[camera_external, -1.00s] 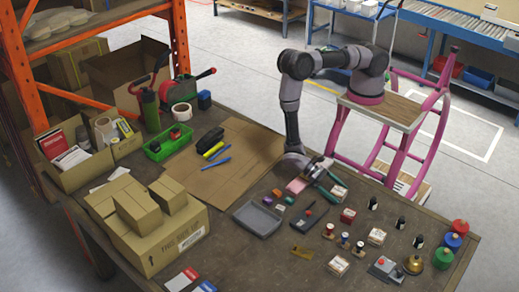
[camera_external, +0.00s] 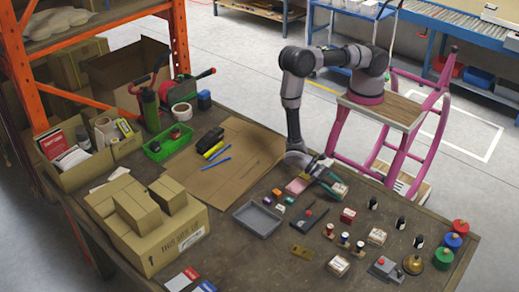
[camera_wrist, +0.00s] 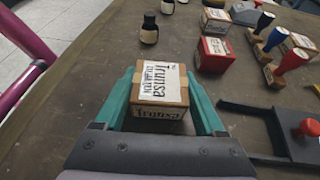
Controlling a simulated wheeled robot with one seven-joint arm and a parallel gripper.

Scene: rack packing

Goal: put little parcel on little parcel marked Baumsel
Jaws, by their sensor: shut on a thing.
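My gripper (camera_wrist: 163,100) is shut on a little brown parcel (camera_wrist: 161,84) with a white label that reads Trunsa. The teal fingers press on its left and right sides. In the outside view my gripper (camera_external: 326,178) is low over the table's right half, with the held parcel (camera_external: 339,189) at its tip. I cannot tell whether the parcel touches the table. Other little parcels with white labels stand on the table, one (camera_external: 376,237) right of the stamps and one (camera_external: 338,266) nearer the front. Their print is too small to read, so I cannot tell which is marked Baumsel.
A red box (camera_wrist: 212,54), small dark bottles (camera_wrist: 149,30) and stamps (camera_wrist: 288,63) stand close by. A grey tray (camera_external: 239,212) lies left of my gripper. Large cartons (camera_external: 165,253) fill the table's left side. Bare tabletop separates many of the small items.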

